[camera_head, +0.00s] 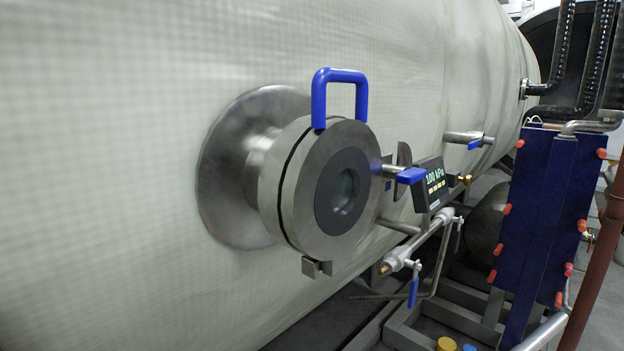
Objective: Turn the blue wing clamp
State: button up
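A round grey metal port (285,185) with a dark ring and small window sticks out of the pale curved chamber wall. A blue wing-shaped piece (411,175), which looks like the wing clamp, sits at the port's right side on the end of a short metal rod. It lies roughly level and points to the right. A blue U-shaped handle (340,78) stands upright on the port's top edge. The port's front disc looks closed against its flange, with a thin dark gap around it. My gripper is not in view.
A display reading 100 hPa (433,183) is just right of the blue wing. Below are pipes and a blue-levered valve (414,290). A dark blue plate unit (545,225) with red-orange ends stands at the right. Space before the port looks clear.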

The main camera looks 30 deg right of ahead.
aim_at(403, 173)
jog(key=i+l+u, duration=0.15)
jog(key=l, duration=0.2)
jog(key=i+l+u, duration=0.1)
jog(key=l, duration=0.25)
jog(key=i+l+u, duration=0.25)
jog(key=i+l, duration=0.15)
jog(key=l, duration=0.35)
jog(key=k, duration=1.4)
